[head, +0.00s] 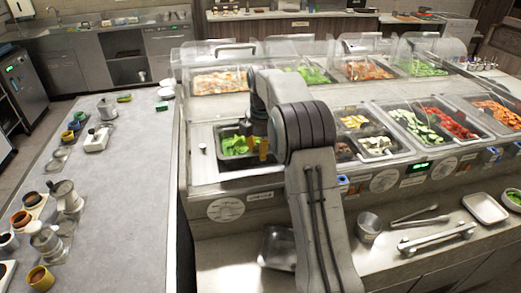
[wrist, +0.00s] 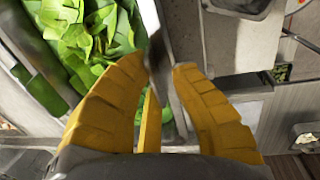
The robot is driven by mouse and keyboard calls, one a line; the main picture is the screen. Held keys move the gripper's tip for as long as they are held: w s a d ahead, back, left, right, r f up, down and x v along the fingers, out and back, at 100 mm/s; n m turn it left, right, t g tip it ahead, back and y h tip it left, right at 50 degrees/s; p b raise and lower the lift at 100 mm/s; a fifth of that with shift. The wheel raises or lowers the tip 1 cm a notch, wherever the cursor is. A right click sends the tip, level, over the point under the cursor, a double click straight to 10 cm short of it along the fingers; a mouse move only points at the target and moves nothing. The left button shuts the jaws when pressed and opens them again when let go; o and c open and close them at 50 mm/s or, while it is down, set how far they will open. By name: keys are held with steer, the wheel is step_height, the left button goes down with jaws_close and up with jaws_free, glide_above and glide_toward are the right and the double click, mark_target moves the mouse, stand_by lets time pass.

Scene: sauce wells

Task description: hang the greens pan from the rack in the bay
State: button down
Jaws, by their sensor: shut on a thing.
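The greens pan (head: 234,153) is a metal pan of green leaves over the left front bay (head: 204,165) of the serving counter. My gripper (head: 257,149) is at the pan's right side, its yellow fingers shut on the pan's rim. In the wrist view, the fingers of my gripper (wrist: 160,70) stand either side of a metal edge, with the leaves (wrist: 88,30) at upper left. My arm hides part of the bay's right side. I cannot tell whether the pan's rim rests on the rack or is held just above it.
Filled pans of cucumber (head: 415,127), red pieces (head: 455,121) and white pieces (head: 376,145) lie to the right. Clear guards (head: 235,52) stand behind. A grey worktop (head: 120,190) with jars is at left. Tongs (head: 437,236) and an empty tray (head: 485,208) lie on the front shelf.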

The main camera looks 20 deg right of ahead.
step_height(320, 180, down, 7)
steer(key=b, duration=0.4)
stand_by(0.4)
steer(key=shift+f, duration=0.1)
stand_by(0.4)
steer(key=shift+s+f+b, duration=0.1)
steer(key=shift+f+b, duration=0.45)
steer(key=shift+f, duration=0.15)
stand_by(0.4)
steer(key=c, duration=1.2)
jaws_free()
steer(key=shift+o, duration=0.2)
steer(key=shift+f, duration=0.15)
step_height(320, 180, up, 13)
steer(key=s, duration=0.1)
steer(key=shift+f, duration=0.2)
steer(key=shift+s+a, duration=0.1)
